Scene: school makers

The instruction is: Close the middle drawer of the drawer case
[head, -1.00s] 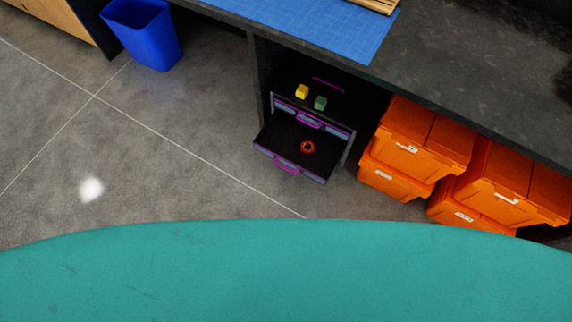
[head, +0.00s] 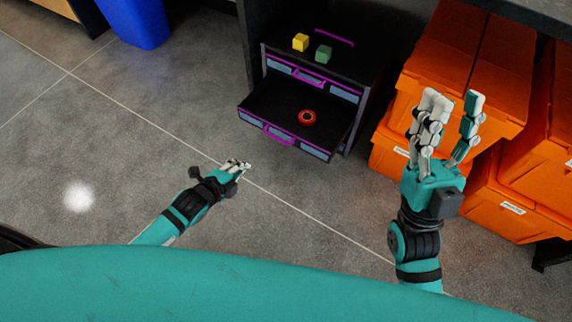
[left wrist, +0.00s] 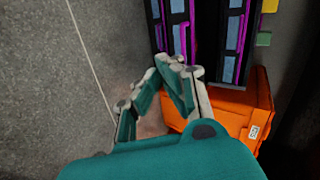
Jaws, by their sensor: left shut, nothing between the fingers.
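The dark drawer case (head: 375,80) has blue-grey fronts and purple handles. Its top drawer (head: 312,79) is shut. Below it, a drawer (head: 275,105) is pulled well out, with a red ring (head: 307,118) lying inside. The fronts also show sideways in the left wrist view (left wrist: 233,40). My left gripper (head: 240,165) is shut and empty, in front of and below the open drawer, apart from it. My right gripper (head: 455,98) is open and empty, right of the case, in front of orange bins.
A yellow cube (head: 300,42) and a green cube (head: 323,54) sit on top of the case. Orange bins (head: 470,60) stand close at its right. A blue bin (head: 137,22) stands at the back left. The floor left of the case is clear.

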